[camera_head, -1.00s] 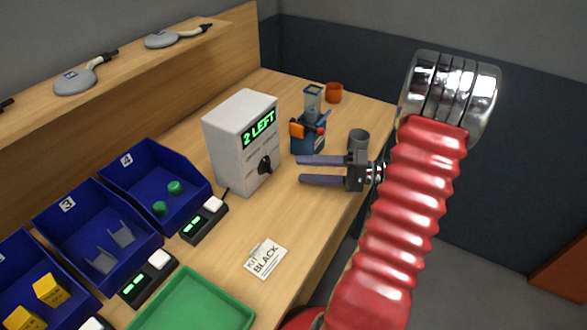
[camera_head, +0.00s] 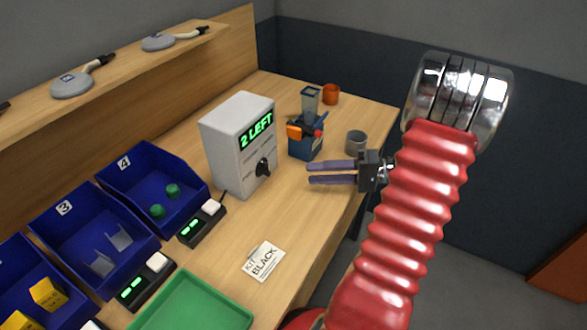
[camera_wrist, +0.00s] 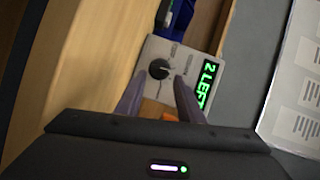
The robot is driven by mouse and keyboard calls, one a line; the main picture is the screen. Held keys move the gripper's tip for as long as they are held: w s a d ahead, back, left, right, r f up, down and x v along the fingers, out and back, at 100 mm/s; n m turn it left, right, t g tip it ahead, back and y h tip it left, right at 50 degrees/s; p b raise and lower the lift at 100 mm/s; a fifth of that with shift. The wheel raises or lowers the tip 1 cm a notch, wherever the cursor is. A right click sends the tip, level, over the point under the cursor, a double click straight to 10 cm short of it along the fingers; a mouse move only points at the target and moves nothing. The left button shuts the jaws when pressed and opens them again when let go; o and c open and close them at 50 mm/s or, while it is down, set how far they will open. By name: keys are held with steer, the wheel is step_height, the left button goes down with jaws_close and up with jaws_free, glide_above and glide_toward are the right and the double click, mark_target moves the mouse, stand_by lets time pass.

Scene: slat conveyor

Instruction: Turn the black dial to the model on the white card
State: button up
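The black dial (camera_head: 263,167) is on the front of a grey box (camera_head: 228,165) whose green display reads "2 LEFT". The dial also shows in the wrist view (camera_wrist: 159,69), ahead of my fingers and a little to the left of the gap's middle. The white card (camera_head: 264,261) lies on the bench and reads "KIT BLACK". My gripper (camera_head: 309,173) is in the air to the right of the dial, apart from it and empty. Its two purple fingers (camera_wrist: 154,93) stand apart with a gap between them. The small lettering around the dial is too small to read.
A blue device with orange and red parts (camera_head: 305,138), a grey cup (camera_head: 356,142) and an orange pot (camera_head: 330,94) stand beyond my gripper. Blue bins (camera_head: 80,245), small black units with green displays (camera_head: 202,224) and a green tray (camera_head: 190,303) are at left. Bench beside the card is bare.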

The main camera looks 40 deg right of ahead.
steer(key=a+g, duration=0.1)
steer(key=a, duration=0.1)
steer(key=w+a+r+n+g, duration=0.1)
steer(key=a, duration=0.2)
steer(key=a+g, duration=0.1)
steer(key=a, duration=0.1)
steer(key=shift+w+a+r+n+g, duration=0.2)
steer(key=shift+w+r+n+g, duration=0.05)
steer(key=shift+r+n+g, duration=0.1)
steer(key=shift+c, duration=0.5)
steer(key=s+a+r+n+h, duration=0.1)
steer(key=s+a+r+h, duration=0.1)
steer(key=a, duration=0.5)
steer(key=s+a+r+n+g+h, duration=0.1)
steer(key=s+a+r+n+h, duration=0.1)
steer(key=a, duration=0.5)
steer(key=s+a+r+n+g+h, duration=0.1)
steer(key=s+a+r+n+h, duration=0.1)
steer(key=a+h, duration=0.5)
steer(key=shift+s+a+r+h, duration=0.35)
steer(key=shift+s+r, duration=0.4)
steer(key=shift+r, duration=0.65)
steer(key=shift+n, duration=0.25)
